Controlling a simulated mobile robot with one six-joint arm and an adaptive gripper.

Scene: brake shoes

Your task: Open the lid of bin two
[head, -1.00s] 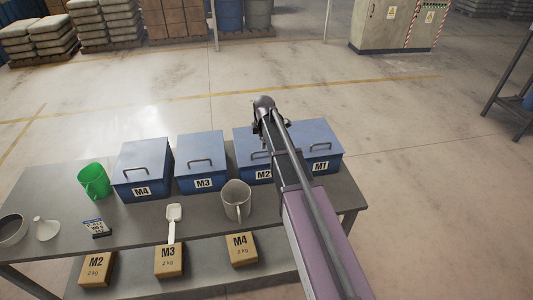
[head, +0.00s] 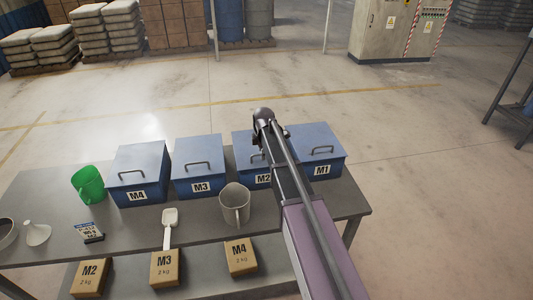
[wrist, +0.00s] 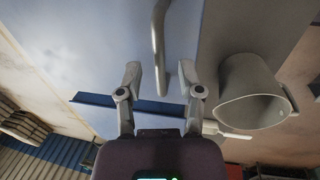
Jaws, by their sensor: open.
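Bin two is the blue bin labelled M2 (head: 263,179), between bins M3 and M1 on the table; its lid looks shut. My arm covers much of its lid and right side in the head view. In the wrist view a grey bar handle (wrist: 158,35) stands over a pale blue lid (wrist: 95,45). My gripper (wrist: 162,82) is open above this lid, with the handle's near end between its fingertips in the picture. The jaws hold nothing, and I cannot tell whether they touch the handle. In the head view my arm mostly hides the gripper.
Bins M3 (head: 200,168), M4 (head: 138,175) and M1 (head: 318,148) flank it. A grey mug (head: 235,206) stands just in front of M2 and shows right of my gripper in the wrist view (wrist: 250,95). A white scoop (head: 169,225) and green cup (head: 88,184) lie farther left.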

